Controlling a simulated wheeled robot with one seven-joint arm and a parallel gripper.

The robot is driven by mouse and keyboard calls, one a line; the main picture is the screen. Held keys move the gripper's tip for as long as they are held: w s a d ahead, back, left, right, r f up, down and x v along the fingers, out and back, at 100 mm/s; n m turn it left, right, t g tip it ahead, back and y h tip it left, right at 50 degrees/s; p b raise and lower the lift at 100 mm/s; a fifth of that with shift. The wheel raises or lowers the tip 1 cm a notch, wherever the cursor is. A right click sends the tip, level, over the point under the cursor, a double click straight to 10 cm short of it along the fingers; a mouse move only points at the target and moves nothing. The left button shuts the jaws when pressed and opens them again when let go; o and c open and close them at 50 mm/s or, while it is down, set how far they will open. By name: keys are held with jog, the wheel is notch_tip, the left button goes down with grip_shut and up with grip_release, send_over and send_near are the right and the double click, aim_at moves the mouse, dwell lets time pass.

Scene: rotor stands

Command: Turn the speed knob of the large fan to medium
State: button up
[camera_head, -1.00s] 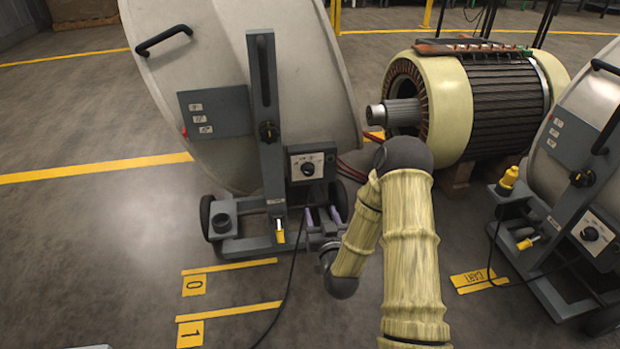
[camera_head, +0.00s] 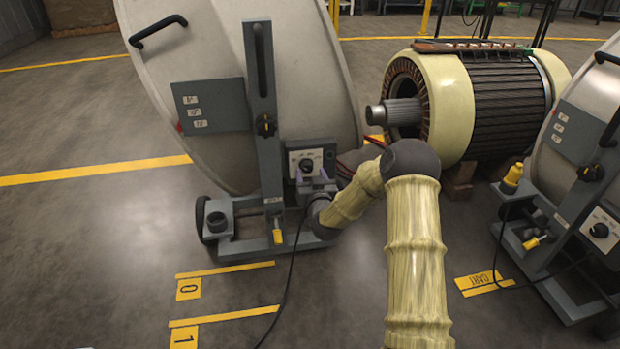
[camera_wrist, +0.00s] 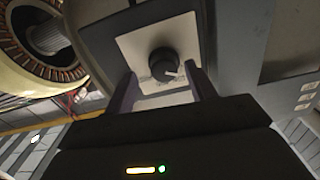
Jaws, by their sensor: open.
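The large fan (camera_head: 215,60) is a big grey drum on a wheeled stand at the left. Its speed knob (camera_head: 306,165) is a round black knob with a white pointer on a pale panel (camera_head: 295,157) low on the stand. My gripper (camera_head: 313,178) is just below and in front of the knob. In the wrist view the knob (camera_wrist: 164,65) is at upper centre, its pointer aimed to the right. The fingers (camera_wrist: 162,88) are open on either side below it, apart from it and empty. The panel's printed marks are too small to read.
Another black knob (camera_head: 265,125) is on the stand's upright. A similar fan (camera_head: 585,130) stands at the right, with its own knob (camera_head: 599,230). A large motor rotor (camera_head: 470,100) lies behind my arm. A black cable (camera_head: 290,270) runs across the floor.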

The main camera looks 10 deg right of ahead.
jog(key=shift+w+a, duration=0.2)
jog(key=shift+w, duration=0.4)
jog(key=shift+a, duration=0.2)
jog(key=shift+d, duration=0.15)
jog(key=c, duration=1)
jog(key=shift+o, duration=0.2)
